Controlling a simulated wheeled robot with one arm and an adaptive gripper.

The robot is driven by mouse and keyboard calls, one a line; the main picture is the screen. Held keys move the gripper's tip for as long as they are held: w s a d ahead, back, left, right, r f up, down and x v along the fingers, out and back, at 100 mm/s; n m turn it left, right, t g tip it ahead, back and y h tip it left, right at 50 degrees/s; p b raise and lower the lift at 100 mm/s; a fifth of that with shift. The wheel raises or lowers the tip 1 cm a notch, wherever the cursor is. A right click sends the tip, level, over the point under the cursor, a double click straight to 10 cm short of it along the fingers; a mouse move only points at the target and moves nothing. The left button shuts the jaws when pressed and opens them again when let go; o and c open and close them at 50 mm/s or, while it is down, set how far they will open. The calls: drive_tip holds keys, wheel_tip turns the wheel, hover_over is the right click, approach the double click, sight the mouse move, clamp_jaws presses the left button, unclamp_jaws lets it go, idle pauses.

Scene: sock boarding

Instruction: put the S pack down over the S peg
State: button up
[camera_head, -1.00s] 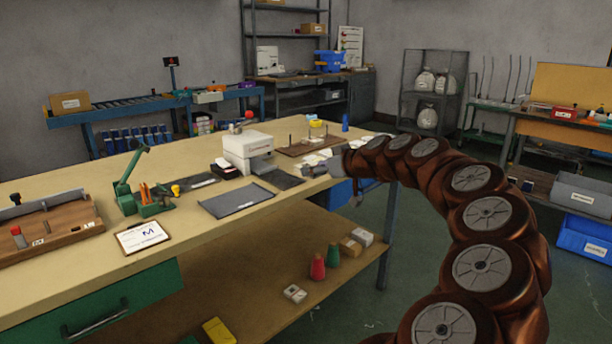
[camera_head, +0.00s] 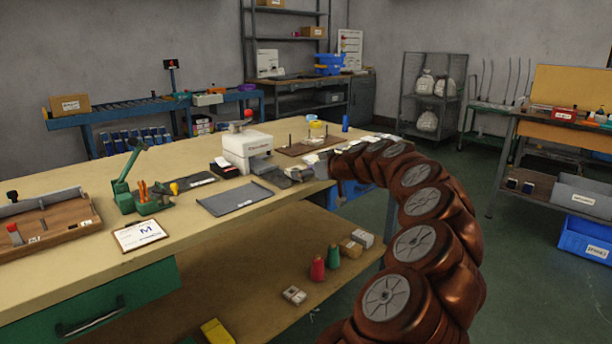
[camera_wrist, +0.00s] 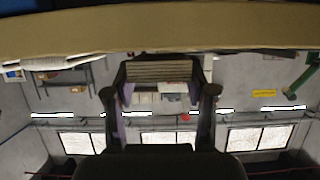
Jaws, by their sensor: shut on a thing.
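My gripper (camera_wrist: 160,92) shows in the wrist view with its two dark fingers on either side of a pale, ridged, flat bundle (camera_wrist: 158,71). It is shut on this bundle, which I take to be the S pack; no label on it can be read. In the head view my gripper (camera_head: 298,173) is small and blurred over the bench's far right part, beside the white machine. A brown board (camera_head: 292,152) with thin upright pegs (camera_head: 290,139) stands behind it. The gripper is in front of and apart from the pegs. I cannot tell which is the S peg.
The white machine (camera_head: 246,146) with a red knob stands left of my gripper. A dark grey mat (camera_head: 236,198) lies in front of it on the bench (camera_head: 200,232). A yellow item and a blue cylinder (camera_head: 345,123) stand near the board.

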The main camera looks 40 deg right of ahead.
drive_tip(key=shift+f, duration=0.15)
drive_tip(key=o, duration=1.1)
drive_tip(key=shift+o, duration=0.2)
drive_tip(key=shift+r, duration=0.25)
drive_tip(key=p+v, duration=0.2)
drive_tip(key=v, duration=1)
drive_tip(key=shift+s+f, duration=0.1)
drive_tip(key=shift+f, duration=0.1)
